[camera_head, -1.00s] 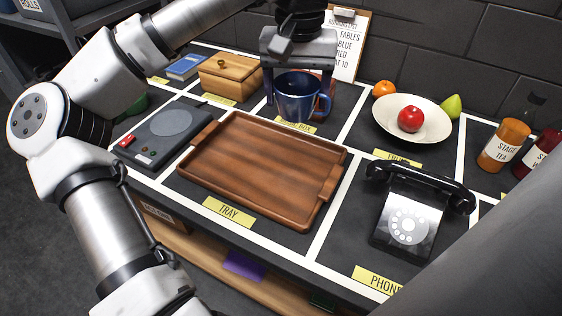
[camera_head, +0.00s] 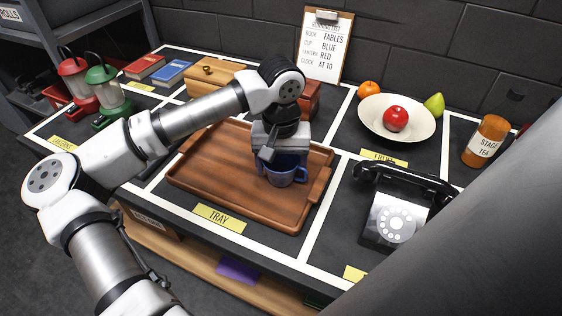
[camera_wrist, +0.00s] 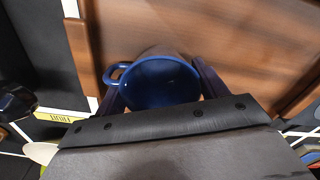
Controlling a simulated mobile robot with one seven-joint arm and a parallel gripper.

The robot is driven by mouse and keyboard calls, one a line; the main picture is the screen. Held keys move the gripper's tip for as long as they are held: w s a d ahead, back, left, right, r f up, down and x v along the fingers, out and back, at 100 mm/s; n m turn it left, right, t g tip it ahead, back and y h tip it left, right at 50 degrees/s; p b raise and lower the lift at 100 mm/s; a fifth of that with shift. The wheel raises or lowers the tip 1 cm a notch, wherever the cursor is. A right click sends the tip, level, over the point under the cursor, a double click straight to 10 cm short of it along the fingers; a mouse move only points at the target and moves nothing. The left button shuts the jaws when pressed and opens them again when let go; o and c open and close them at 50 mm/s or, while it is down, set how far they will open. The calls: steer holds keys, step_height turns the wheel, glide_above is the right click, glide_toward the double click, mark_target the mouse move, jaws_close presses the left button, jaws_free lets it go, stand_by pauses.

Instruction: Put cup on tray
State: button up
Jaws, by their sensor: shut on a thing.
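A blue cup (camera_head: 285,172) is over the right part of the brown wooden tray (camera_head: 215,172). My gripper (camera_head: 281,155) is shut on the cup from above, and its body hides the cup's back and part of the rim. In the wrist view the cup (camera_wrist: 160,82) is upright between the dark fingers (camera_wrist: 163,85), with its handle to the left and the tray (camera_wrist: 190,30) behind it. I cannot tell whether the cup's base touches the tray floor or is just above it.
A black phone (camera_head: 395,215) stands right of the tray. A white plate (camera_head: 370,120) with a red apple (camera_head: 395,119) is behind it. A wooden box (camera_head: 205,75) and a clipboard (camera_head: 325,50) are at the back. Lanterns (camera_head: 105,95) stand at the left.

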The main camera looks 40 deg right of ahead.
steer(key=shift+f+b, duration=0.15)
steer(key=shift+b, duration=0.15)
steer(key=o, duration=1)
steer(key=shift+o, duration=0.2)
step_height(320, 180, up, 12)
steer(key=shift+r+b, duration=0.2)
steer(key=shift+b, duration=0.15)
steer(key=shift+s, duration=0.1)
